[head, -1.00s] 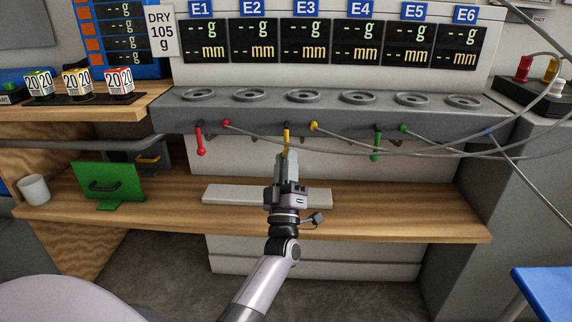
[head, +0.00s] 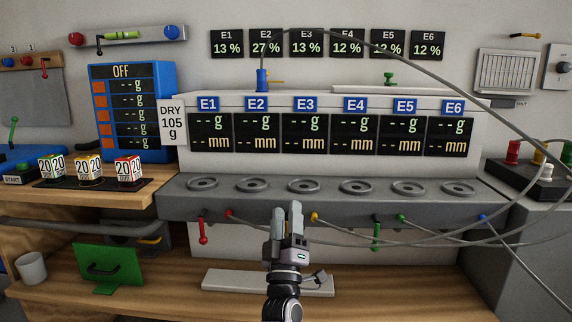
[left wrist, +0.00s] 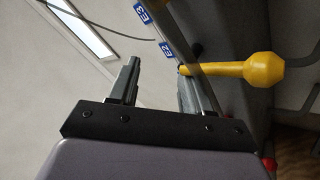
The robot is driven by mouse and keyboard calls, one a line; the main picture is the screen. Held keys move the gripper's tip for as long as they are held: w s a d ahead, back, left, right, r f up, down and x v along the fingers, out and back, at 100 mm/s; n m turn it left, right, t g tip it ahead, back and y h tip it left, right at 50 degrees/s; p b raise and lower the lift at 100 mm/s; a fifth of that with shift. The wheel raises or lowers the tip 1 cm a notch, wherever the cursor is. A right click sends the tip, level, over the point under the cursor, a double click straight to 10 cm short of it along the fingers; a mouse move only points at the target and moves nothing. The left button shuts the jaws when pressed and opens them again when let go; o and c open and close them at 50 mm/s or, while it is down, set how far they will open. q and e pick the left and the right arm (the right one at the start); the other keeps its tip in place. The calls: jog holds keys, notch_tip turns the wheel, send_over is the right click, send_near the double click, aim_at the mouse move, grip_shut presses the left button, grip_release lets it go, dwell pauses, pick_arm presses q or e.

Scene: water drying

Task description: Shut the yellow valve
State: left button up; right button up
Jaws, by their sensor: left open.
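The yellow valve's handle (left wrist: 255,69) shows in the left wrist view, a thin stem with a thick rounded end. It lies at the right finger of my left gripper (left wrist: 160,72), on the outer side, not between the fingers. I cannot tell whether they touch. In the head view my left gripper (head: 287,208) is open and empty in front of the grey rack (head: 340,208), and it hides the yellow valve there. My right gripper is not in view.
A red handle (head: 202,232) and a green handle (head: 376,238) hang from the rack on either side. A yellow hose plug (head: 314,217) sits close right of my gripper. Grey hoses cross the rack's front. A white slab (head: 235,281) lies on the bench below.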

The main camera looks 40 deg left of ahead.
pick_arm(q)
notch_tip(320, 180, up, 11)
jog(key=p, duration=0.3)
jog(key=shift+f, duration=0.2)
pick_arm(e)
jog(key=shift+s+d+r+n+h, duration=0.15)
jog(key=shift+s+d+r+h, duration=0.2)
jog(key=shift+d, duration=0.35)
jog(key=shift+s+d+r+n+h, duration=0.1)
jog(key=shift+s+d+n+h, duration=0.05)
jog(key=shift+d+h, duration=0.4)
jog(key=shift+d, duration=0.15)
